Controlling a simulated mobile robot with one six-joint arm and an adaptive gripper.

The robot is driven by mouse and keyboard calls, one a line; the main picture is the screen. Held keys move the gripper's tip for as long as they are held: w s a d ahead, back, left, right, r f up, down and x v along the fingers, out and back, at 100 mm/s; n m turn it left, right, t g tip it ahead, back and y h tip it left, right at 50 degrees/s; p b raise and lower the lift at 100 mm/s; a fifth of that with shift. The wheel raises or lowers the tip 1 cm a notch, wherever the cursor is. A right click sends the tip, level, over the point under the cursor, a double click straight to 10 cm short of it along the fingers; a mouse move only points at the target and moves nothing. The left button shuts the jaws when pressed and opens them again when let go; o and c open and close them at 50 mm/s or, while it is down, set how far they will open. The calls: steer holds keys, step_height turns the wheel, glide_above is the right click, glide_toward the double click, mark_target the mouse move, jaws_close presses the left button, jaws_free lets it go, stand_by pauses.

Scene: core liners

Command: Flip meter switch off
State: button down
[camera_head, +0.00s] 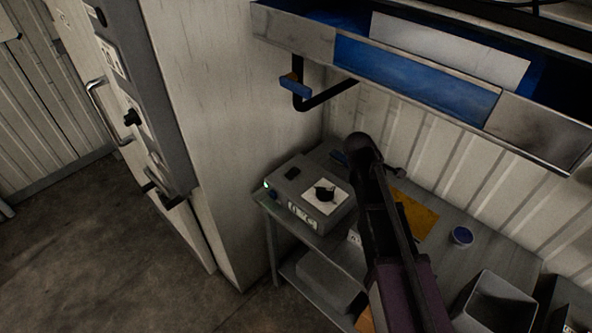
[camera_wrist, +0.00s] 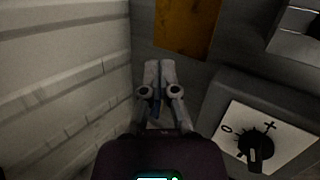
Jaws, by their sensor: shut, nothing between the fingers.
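The meter (camera_head: 290,188) is a grey box on the bench, left of my arm in the head view. A black rotary switch knob (camera_head: 325,192) stands on a white square plate on its top. In the wrist view the knob (camera_wrist: 256,148) is at the lower right. Its plate (camera_wrist: 238,115) shows a round "O" mark at left and a cross-like mark at upper right. I cannot tell surely which mark the knob points to. My gripper (camera_wrist: 159,66) is shut and empty, beside the meter and apart from the knob. In the head view my arm mostly hides it.
A tall cabinet (camera_head: 225,130) is at left. A shelf (camera_head: 415,88) with blue panels overhangs the bench.

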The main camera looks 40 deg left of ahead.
steer(key=s+a+r+n+t+y, duration=0.1)
steer(key=s+a+n, duration=0.15)
steer(key=a, duration=0.45)
steer(key=s+a+n+t, duration=0.1)
steer(key=s+a+n, duration=0.15)
steer(key=a, duration=0.45)
step_height(320, 180, up, 2)
steer(key=n+t+y, duration=0.2)
steer(key=n, duration=0.2)
glide_above(294, 171)
steer(key=s, duration=0.1)
steer(key=shift+s+a+b, duration=0.15)
steer(key=shift+b, duration=0.2)
steer(key=f+b, duration=0.5)
steer(key=b, duration=0.1)
steer(key=w+f+b, duration=0.1)
steer(key=f+b, duration=0.1)
steer(key=f, duration=0.1)
steer(key=shift+w+f+b, duration=0.1)
steer(key=shift+f+b, duration=0.25)
steer(key=shift+b, duration=0.05)
steer(key=shift+f, duration=0.2)
steer(key=shift+w+f+b, duration=0.1)
steer(key=shift+f+b, duration=0.1)
steer(key=shift+b, duration=0.2)
steer(key=shift+f+b, duration=0.3)
stand_by(1.0)
steer(key=shift+r, duration=0.1)
steer(key=shift+r+p, duration=0.65)
steer(key=shift+p, duration=0.1)
